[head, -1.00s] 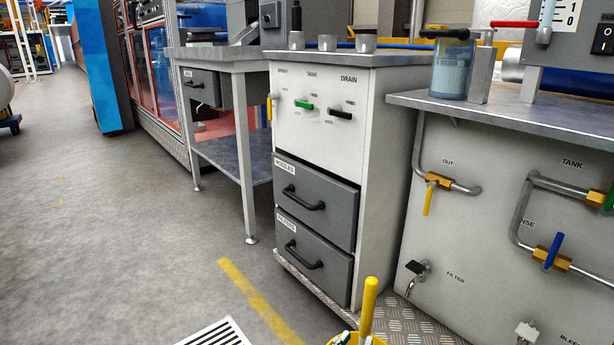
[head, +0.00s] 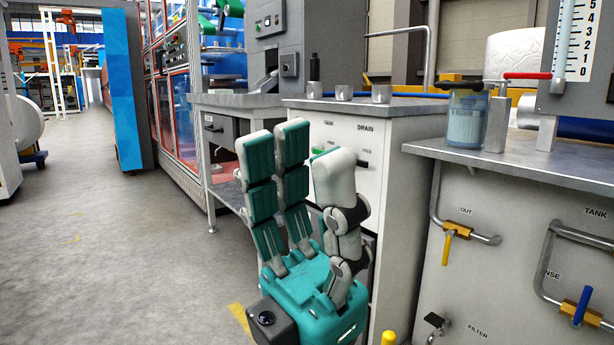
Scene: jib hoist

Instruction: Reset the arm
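My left gripper (head: 298,165) stands upright in the middle of the head view, fingers pointing up. Its teal and grey fingers are spread, with a gap between the two at left and the thick one at right. Nothing shows between them. It is in front of the white cabinet (head: 400,185) and hides most of its front, including the drawers. My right gripper is not in view.
At right is a grey bench (head: 520,165) with pipes, a yellow-handled valve (head: 448,247) and a blue-handled valve (head: 581,305). A jar of blue liquid (head: 467,118) stands on it. The floor (head: 100,220) at left is clear.

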